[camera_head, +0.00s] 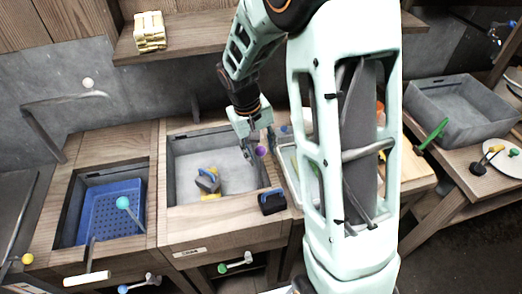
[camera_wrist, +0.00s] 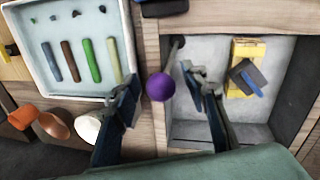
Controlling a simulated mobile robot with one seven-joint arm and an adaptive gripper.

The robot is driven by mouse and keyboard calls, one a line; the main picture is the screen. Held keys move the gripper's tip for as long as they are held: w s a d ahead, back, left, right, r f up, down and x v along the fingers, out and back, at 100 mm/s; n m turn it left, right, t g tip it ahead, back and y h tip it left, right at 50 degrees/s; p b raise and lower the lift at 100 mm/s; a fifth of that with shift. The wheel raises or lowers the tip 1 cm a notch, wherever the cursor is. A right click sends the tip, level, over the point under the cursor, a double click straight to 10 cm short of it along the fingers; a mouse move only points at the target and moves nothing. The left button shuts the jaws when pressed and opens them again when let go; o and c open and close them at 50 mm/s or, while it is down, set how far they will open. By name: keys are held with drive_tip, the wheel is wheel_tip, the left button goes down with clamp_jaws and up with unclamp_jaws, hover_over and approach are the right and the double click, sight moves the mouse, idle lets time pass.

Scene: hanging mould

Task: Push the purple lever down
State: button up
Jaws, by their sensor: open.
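The purple lever's round knob (camera_wrist: 161,87) shows in the wrist view between the two fingers of my open gripper (camera_wrist: 160,90), nearer the left finger. In the head view the purple knob (camera_head: 261,151) is at the basin's right side, just right of and below my gripper (camera_head: 250,146). I cannot tell whether a finger touches the knob. My gripper holds nothing.
The grey basin (camera_head: 180,188) holds a yellow block with a dark and blue item. A white tray (camera_wrist: 50,92) with several coloured sticks lies beside the lever. Cups (camera_wrist: 55,124) stand near it. A teal-knobbed lever (camera_head: 123,202) is at the blue basket (camera_head: 100,225).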

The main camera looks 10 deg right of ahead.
sight(261, 161)
drive_tip(key=shift+c, duration=0.7)
clamp_jaws()
wheel_tip(261, 161, down, 4)
drive_tip(key=b, duration=0.3)
drive_tip(key=shift+f+b, duration=0.25)
drive_tip(key=shift+b, duration=0.05)
drive_tip(key=shift+s, duration=0.1)
drive_tip(key=shift+o, duration=0.7)
unclamp_jaws()
drive_tip(key=shift+r, duration=0.15)
